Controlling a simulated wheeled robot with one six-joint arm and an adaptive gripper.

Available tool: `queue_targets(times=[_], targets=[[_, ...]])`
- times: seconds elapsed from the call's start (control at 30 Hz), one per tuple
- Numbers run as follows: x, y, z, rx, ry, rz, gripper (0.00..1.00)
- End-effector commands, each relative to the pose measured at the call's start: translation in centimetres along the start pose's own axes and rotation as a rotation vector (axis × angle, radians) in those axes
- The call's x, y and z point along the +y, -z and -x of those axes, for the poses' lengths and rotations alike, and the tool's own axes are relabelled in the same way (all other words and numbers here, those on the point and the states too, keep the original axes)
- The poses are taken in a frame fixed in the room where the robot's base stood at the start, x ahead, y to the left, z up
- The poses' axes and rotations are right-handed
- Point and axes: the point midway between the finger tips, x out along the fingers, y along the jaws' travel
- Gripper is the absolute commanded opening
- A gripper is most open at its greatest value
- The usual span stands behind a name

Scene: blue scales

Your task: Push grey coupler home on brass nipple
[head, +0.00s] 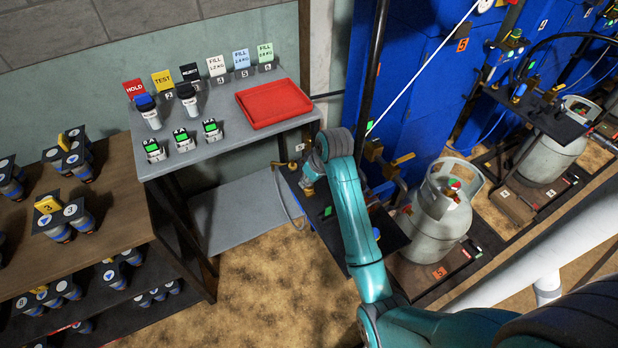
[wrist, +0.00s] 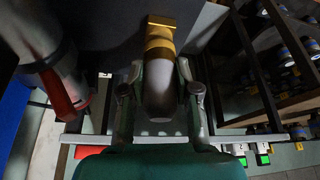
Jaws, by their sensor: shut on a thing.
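My gripper (wrist: 160,90) is shut on the grey coupler (wrist: 160,99), one finger on each side of its smooth rounded body. In the wrist view a brass piece (wrist: 161,43), banded and with a wider squared end at the top, lies straight in line with the coupler. It appears to be the brass nipple. The two look to meet, but I cannot tell how deep the coupler sits on it. In the head view my gripper (head: 310,180) is small and partly hidden by my teal arm, beside the dark scale stand; the coupler cannot be made out there.
A grey cylinder (head: 436,215) stands on the scale right of my arm, before blue cabinets (head: 412,85). A grey bench (head: 222,133) with a red tray (head: 273,103), tag cards and small devices is at the upper left. A thin hose (head: 281,200) hangs left of my gripper.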

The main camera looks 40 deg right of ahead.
Motion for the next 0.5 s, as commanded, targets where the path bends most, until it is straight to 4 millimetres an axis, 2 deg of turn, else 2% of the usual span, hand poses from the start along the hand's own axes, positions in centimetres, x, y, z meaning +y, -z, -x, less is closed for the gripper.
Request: queue_targets(times=[0.23,0.27,0.3,0.37,0.5], targets=[[-0.01,-0.24,-0.48,-0.001,0.0,0.0,0.0],[-0.01,-0.24,-0.5,-0.001,0.0,0.0,0.33],[-0.01,-0.23,-0.49,-0.001,0.0,0.0,0.43],[-0.01,-0.23,-0.49,-0.001,0.0,0.0,0.58],[-0.01,-0.23,-0.48,-0.001,0.0,0.0,0.6]])
